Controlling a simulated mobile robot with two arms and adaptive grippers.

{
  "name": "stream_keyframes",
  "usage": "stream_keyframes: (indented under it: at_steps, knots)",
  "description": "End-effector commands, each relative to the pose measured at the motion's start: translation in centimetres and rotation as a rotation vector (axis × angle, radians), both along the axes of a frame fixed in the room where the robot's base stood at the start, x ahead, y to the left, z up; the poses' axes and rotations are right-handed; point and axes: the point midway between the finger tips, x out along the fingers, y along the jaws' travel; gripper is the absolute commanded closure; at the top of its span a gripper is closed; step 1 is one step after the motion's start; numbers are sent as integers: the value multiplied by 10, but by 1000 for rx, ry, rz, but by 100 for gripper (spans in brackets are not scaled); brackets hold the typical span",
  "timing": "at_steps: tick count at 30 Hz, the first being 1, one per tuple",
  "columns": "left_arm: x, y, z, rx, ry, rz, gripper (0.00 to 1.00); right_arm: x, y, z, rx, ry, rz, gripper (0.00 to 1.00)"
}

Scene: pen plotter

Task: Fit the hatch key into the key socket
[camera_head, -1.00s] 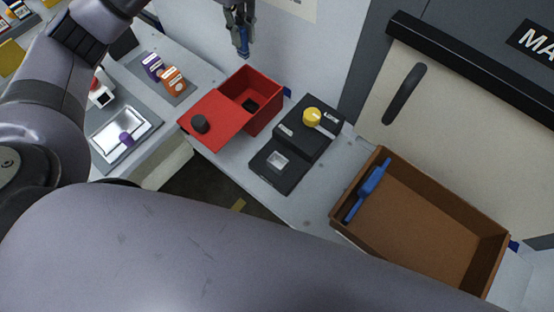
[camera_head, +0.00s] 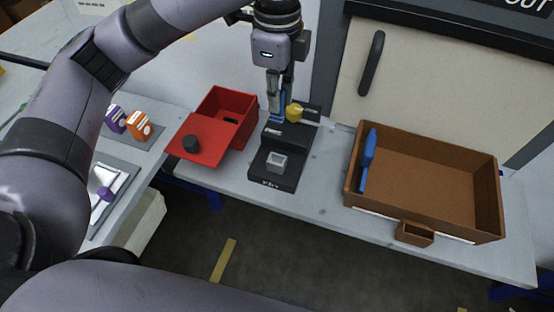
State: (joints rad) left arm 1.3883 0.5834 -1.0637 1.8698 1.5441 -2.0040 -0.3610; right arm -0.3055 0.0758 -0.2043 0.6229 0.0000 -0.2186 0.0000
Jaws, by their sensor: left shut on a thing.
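My left gripper (camera_head: 276,112) points down over the rear part of the black fixture. It is shut on a narrow blue piece (camera_head: 277,114), apparently the hatch key, mostly hidden between the fingers. Its lower end is close to the raised rear block (camera_head: 285,138); I cannot tell whether it touches. A yellow knob (camera_head: 295,113) sits on that block, just right of the fingertips and partly covered. On the lower front part of the fixture is a light grey square socket (camera_head: 277,161), apparently the key socket, in front of the gripper and clear of it. My right gripper is not in view.
An open red box (camera_head: 240,128) with a red lid (camera_head: 196,145) stands left of the fixture. A brown tray (camera_head: 430,177) holding a blue tool (camera_head: 368,160) is at right. Purple (camera_head: 115,119) and orange (camera_head: 138,125) blocks stand at left. The bench front edge is close.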

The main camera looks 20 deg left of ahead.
Motion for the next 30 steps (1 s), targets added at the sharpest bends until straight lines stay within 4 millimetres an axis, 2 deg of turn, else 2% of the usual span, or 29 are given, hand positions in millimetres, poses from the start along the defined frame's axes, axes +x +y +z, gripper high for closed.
stream_keyframes:
  at_steps: [1, 5, 8, 12, 15, 18, 22, 27, 30]
  knots:
    - [-1, 1, -16, 1, 7, 0, 100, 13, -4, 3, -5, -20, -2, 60]
    - [-1, 1, -50, 2, 5, 0, 100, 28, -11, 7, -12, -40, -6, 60]
    - [-1, 1, -76, 2, 5, 0, 100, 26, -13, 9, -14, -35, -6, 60]
    - [-1, 1, -105, 1, 2, -1, 100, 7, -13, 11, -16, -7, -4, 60]
    - [0, 1, -117, 1, 1, -1, 100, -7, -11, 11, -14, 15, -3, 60]
    - [0, 1, -123, 1, 0, -1, 100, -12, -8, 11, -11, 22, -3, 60]
    - [-1, 1, -135, 2, 1, -1, 100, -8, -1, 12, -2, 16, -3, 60]
    - [-1, 1, -160, 1, 2, -2, 100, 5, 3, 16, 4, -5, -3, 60]
    - [0, 1, -165, 2, -1, -2, 100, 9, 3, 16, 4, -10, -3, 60]
